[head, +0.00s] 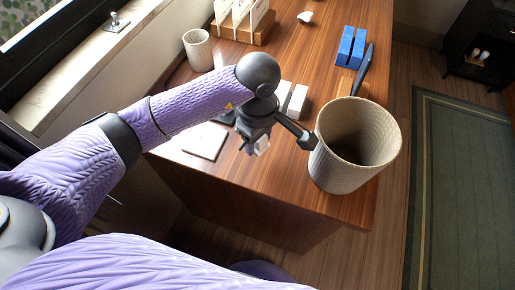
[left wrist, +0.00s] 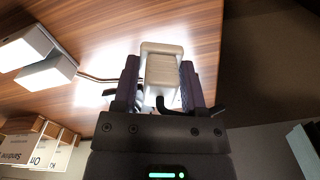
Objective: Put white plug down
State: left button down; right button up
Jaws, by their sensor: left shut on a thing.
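The white plug (left wrist: 162,72) is a small white block with rounded edges. It sits between the two dark fingers of my left gripper (left wrist: 160,85) in the left wrist view, with the wooden desk top behind it. In the head view my left gripper (head: 256,146) points down over the desk, and a bit of the white plug (head: 263,147) shows beside its fingers. The gripper is shut on the plug. I cannot tell whether the plug touches the desk. My right gripper is not in view.
A tall beige woven bin (head: 345,160) stands close on the right. White blocks (head: 294,99) stand behind the gripper, and a flat white square (head: 204,140) lies to its left. A cup (head: 198,50), a card rack (head: 243,22) and a blue holder (head: 351,47) stand farther back.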

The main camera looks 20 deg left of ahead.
aim_at(258, 151)
pick_arm(q)
notch_tip(258, 151, down, 4)
jog(key=shift+r+b, duration=0.25)
jog(key=shift+b, duration=0.3)
jog(key=shift+f, duration=0.25)
jog(key=shift+r, duration=0.1)
jog(key=shift+f, duration=0.3)
jog(key=shift+f+b, duration=0.35)
jog(key=shift+b, duration=0.15)
jog(key=shift+c, duration=2.4)
grip_release()
jog(key=o, duration=0.3)
jog(key=shift+r, duration=0.1)
jog(key=shift+o, duration=0.2)
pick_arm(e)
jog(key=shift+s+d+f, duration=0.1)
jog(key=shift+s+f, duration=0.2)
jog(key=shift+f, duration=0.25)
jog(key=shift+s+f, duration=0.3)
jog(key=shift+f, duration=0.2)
